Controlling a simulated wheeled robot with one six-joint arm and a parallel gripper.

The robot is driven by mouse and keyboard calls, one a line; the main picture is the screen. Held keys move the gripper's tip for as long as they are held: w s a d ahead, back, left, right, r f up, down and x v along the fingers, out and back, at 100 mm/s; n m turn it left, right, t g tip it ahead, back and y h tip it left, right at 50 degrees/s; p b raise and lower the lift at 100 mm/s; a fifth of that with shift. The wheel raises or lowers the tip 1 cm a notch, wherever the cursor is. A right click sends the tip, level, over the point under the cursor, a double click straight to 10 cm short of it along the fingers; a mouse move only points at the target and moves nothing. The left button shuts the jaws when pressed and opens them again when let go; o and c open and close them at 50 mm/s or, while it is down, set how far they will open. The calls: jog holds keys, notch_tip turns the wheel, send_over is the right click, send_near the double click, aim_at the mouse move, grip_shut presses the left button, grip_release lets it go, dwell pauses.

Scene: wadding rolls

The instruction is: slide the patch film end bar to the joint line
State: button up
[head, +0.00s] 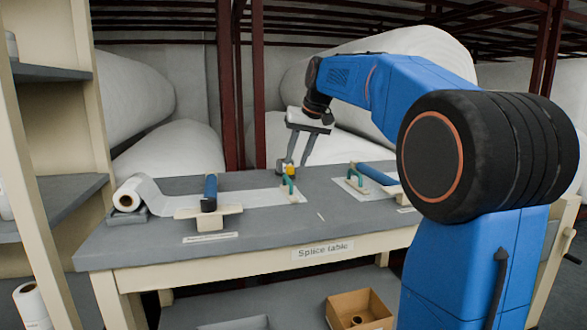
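My gripper (294,164) points down over the back middle of the splice table (250,253), its two fingers apart with a gap between them. A small yellow-orange piece (290,170) shows just below the fingertips; contact is too small to tell. A green-handled bar (288,186) stands at the right end of a white film strip (250,197). Another green-handled bar (355,180) stands on a pale piece to the right. I cannot tell which is the patch film end bar. A short pale line (320,216) marks the tabletop; I cannot tell whether it is the joint line.
A white roll (129,197) lies at the table's left end, feeding the film. A cardboard box (359,310) sits below. The front middle tabletop is clear.

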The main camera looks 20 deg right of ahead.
jog(key=v, duration=1.1)
jog(key=shift+r, duration=0.15)
jog(key=shift+s+d, duration=0.1)
jog(key=shift+d, duration=0.05)
jog(key=s+a+f, duration=0.3)
jog(key=s+f, duration=0.8)
jog(key=f, duration=0.1)
jog(key=s+a+f+n, duration=0.1)
jog(key=s+a+f, duration=0.3)
jog(key=s+f, duration=0.7)
jog(key=s+a+f+n+h, duration=0.1)
jog(key=s+a+f, duration=0.3)
jog(key=s+f, duration=0.7)
notch_tip(320, 180, down, 4)
jog(key=shift+s+r, duration=0.1)
jog(key=shift+s, duration=0.3)
dwell(0.6)
